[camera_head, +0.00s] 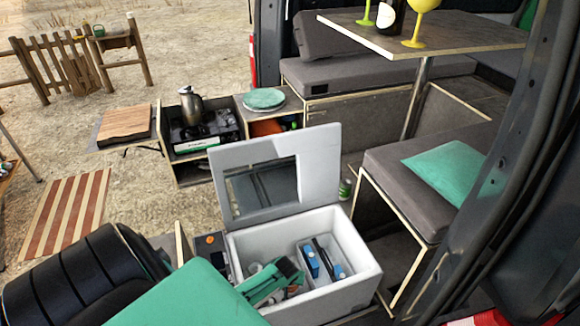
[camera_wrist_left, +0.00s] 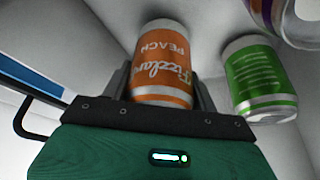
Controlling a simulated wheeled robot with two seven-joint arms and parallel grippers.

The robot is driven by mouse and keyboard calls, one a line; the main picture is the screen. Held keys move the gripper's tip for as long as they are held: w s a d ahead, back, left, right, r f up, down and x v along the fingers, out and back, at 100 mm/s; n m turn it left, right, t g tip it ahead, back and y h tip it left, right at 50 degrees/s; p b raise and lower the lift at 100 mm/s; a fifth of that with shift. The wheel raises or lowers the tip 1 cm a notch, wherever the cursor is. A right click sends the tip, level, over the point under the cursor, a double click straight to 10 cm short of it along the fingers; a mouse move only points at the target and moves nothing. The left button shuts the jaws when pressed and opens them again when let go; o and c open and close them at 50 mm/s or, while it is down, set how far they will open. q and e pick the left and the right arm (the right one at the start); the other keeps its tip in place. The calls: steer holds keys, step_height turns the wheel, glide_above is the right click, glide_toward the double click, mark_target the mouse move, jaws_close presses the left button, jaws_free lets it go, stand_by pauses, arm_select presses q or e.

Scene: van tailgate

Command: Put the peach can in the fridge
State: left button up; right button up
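The fridge (camera_head: 353,283) is an open white box with its lid (camera_head: 225,172) raised. My left gripper (camera_head: 298,287) reaches down inside its left part. In the left wrist view the orange peach can (camera_wrist_left: 164,62) sits between the two dark fingers of my left gripper (camera_wrist_left: 164,90), which lie close along both its sides with no clear gap. The can is inside the white-walled box; whether its base rests on the floor is hard to tell. In the head view the gripper largely hides it. My right gripper is not in view.
A green can (camera_wrist_left: 258,80) stands right of the peach can, with a purple can (camera_wrist_left: 297,20) beyond it. Blue packs (camera_head: 310,262) stand mid-fridge. Another green can (camera_head: 346,188) is behind the fridge.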

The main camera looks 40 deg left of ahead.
arm_select(q)
steer(key=o, duration=0.5)
steer(key=shift+o, duration=0.2)
steer(key=shift+r, duration=0.45)
step_height(320, 180, up, 19)
steer(key=b, duration=0.3)
steer(key=shift+r, duration=0.1)
